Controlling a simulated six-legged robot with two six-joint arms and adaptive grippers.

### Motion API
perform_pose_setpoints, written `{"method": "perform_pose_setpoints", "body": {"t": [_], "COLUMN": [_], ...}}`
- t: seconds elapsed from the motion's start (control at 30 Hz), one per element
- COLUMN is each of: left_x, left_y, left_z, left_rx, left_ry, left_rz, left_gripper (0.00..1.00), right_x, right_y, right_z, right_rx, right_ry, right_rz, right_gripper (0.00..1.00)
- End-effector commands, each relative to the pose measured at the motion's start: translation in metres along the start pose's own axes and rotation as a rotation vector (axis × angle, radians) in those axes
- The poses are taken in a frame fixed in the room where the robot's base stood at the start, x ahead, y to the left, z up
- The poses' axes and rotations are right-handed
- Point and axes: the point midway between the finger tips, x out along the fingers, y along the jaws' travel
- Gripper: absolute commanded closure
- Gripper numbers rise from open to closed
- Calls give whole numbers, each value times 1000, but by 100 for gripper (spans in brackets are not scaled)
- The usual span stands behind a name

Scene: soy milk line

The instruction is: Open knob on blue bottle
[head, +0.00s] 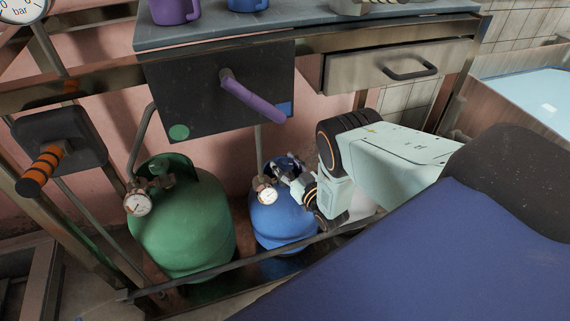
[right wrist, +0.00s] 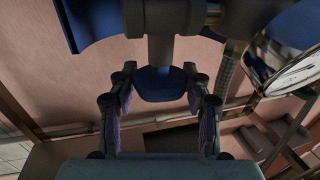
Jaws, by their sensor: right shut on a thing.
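The blue bottle (head: 283,222) stands on the lower level under the counter, with a round gauge (head: 267,195) at its valve. My right gripper (head: 286,172) reaches in from the right to the top of the bottle and covers most of the valve. In the right wrist view, the blue knob (right wrist: 160,84) sits between the two fingers of the right gripper (right wrist: 158,76), which is shut on it. The knob's turn position cannot be read. My left gripper is not in view.
A green bottle (head: 183,225) with its own gauge (head: 138,204) stands left of the blue one. A metal rail (head: 235,262) runs in front of both. Above hangs a dark box with a purple lever (head: 252,98). An orange-striped handle (head: 40,171) sticks out at left.

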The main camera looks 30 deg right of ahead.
Motion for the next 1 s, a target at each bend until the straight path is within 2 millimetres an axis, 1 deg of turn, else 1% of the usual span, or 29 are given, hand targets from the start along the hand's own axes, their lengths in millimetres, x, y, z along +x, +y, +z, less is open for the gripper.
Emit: {"method": "perform_pose_setpoints", "body": {"t": [0.03,0.07,0.37,0.57,1.0], "left_x": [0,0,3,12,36], "left_y": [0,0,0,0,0], "left_z": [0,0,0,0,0], "left_rx": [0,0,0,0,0], "left_ry": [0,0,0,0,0], "left_rz": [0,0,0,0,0], "left_gripper": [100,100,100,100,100], "right_x": [0,0,0,0,0], "right_y": [0,0,1,2,1], "right_z": [0,0,1,2,3], "right_rx": [0,0,-1,-3,-3], "right_ry": [0,0,0,0,0], "right_rz": [0,0,-48,-166,-460], "right_gripper": [80,83,83,83,83]}}
